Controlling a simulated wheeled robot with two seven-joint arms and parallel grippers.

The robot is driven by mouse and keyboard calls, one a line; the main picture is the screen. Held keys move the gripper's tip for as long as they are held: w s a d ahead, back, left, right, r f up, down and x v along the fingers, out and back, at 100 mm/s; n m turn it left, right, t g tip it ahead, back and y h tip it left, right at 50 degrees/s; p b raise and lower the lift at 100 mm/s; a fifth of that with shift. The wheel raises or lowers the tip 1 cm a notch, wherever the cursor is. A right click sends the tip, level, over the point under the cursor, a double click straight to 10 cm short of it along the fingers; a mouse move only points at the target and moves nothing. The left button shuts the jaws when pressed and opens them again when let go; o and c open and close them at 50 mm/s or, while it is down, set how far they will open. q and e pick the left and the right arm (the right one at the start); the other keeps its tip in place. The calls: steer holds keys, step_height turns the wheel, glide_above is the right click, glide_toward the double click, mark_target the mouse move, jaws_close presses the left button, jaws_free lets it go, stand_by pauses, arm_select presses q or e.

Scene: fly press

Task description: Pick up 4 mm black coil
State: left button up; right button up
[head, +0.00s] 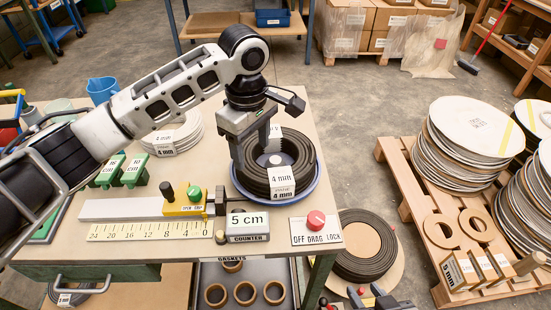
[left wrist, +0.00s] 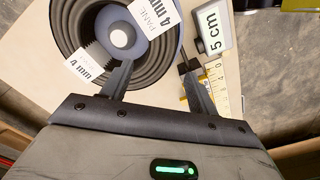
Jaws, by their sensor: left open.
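The 4 mm black coil (head: 307,155) sits in a blue dish (head: 290,200) on the bench, with white "4 mm" labels on it. In the left wrist view the coil (left wrist: 85,45) surrounds a pale round knob (left wrist: 122,37). My left gripper (head: 253,168) points down over the coil's left part and is open. In the left wrist view, one fingertip of that gripper (left wrist: 155,68) overlaps the coil and the other shows outside it. Contact cannot be told. Part of what seems my right gripper (head: 370,295) shows at the bottom edge; its jaw state is unclear.
A second black coil (head: 362,245) lies lower right. Stacked discs (head: 470,130) stand on a pallet at right.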

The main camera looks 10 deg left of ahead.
mark_target(256, 171)
arm_select(q)
steer(key=f, duration=0.7)
steer(key=shift+s+d+f, duration=0.1)
steer(key=shift+d+f, duration=0.15)
steer(key=shift+f, duration=0.15)
jaws_close()
steer(key=shift+r, duration=0.15)
